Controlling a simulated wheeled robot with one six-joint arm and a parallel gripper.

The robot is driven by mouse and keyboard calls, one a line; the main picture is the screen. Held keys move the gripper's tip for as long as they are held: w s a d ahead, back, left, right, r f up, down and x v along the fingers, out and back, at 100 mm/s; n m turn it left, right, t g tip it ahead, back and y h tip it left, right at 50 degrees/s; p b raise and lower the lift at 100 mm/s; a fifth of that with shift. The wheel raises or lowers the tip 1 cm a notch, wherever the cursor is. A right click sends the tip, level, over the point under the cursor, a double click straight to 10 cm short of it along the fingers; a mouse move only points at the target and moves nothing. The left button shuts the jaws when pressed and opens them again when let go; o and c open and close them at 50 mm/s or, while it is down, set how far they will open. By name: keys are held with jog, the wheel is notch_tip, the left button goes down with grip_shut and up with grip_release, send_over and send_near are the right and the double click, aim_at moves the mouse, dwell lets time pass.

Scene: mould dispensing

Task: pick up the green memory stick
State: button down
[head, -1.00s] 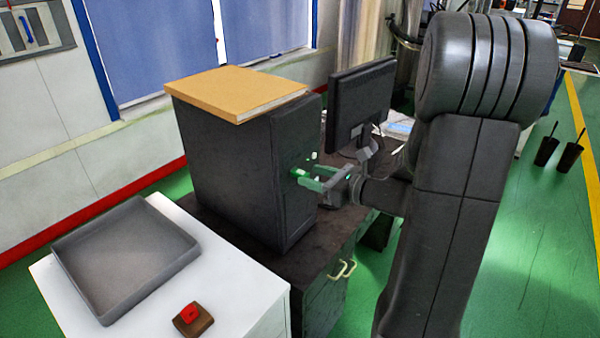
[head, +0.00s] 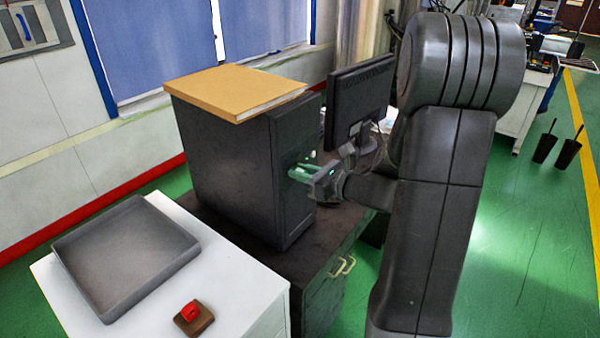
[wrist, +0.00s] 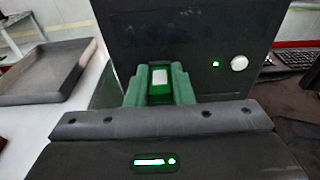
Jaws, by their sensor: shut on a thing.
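The green memory stick (wrist: 160,84), with a pale label, shows in the wrist view at the front face of the black computer tower (wrist: 190,40). My gripper (wrist: 160,88) has its two green fingers on either side of the stick, shut on it. In the head view my gripper (head: 303,172) is at the tower's front (head: 296,190), and the stick cannot be made out clearly there. Whether the stick is still plugged into the tower cannot be told, as its far end is hidden.
A monitor (head: 357,100) stands behind my gripper. A grey empty tray (head: 125,260) and a red item on a brown block (head: 195,318) are on the white cabinet.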

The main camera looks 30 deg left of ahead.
jog(key=shift+d+r, duration=0.1)
jog(key=shift+d+r, duration=0.45)
jog(key=shift+r, duration=0.05)
jog(key=s+d+r, duration=0.1)
jog(key=d+r, duration=0.2)
jog(key=d, duration=0.7)
jog(key=d+r, duration=0.3)
jog(key=d, duration=0.7)
jog(key=shift+s+r+p, duration=0.4)
jog(key=shift+p, duration=0.05)
